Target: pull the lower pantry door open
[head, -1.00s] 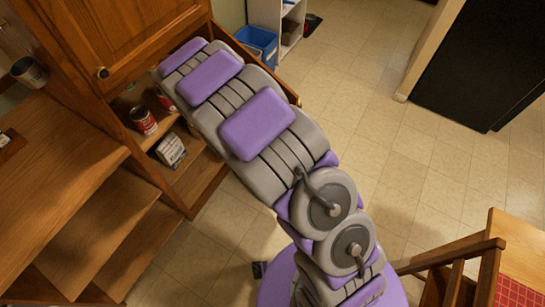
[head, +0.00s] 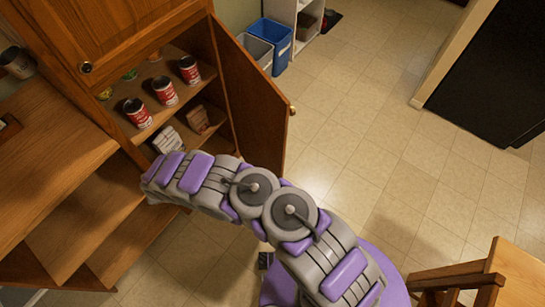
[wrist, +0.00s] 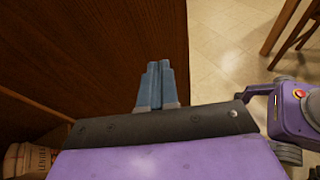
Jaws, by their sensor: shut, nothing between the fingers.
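The lower pantry door (head: 252,100) is a brown wooden panel that stands swung wide open, with its round knob (head: 292,109) near its free edge. The lower pantry shelves are exposed, with several red cans (head: 164,90) and some boxes on them. My arm reaches to the left, in front of the lower shelves. My gripper (wrist: 159,68) shows in the wrist view with its blue-grey fingers together and nothing between them. It is beside a dark wooden panel (wrist: 110,45); I cannot tell whether they touch. The gripper's tips are not discernible in the head view.
The upper pantry door (head: 125,35) is closed. Wooden shelves (head: 60,170) stand at the left. A blue bin (head: 268,40) and a grey bin (head: 254,52) stand beyond the open door. A wooden chair (head: 455,280) is at lower right. The tiled floor (head: 350,130) is largely clear.

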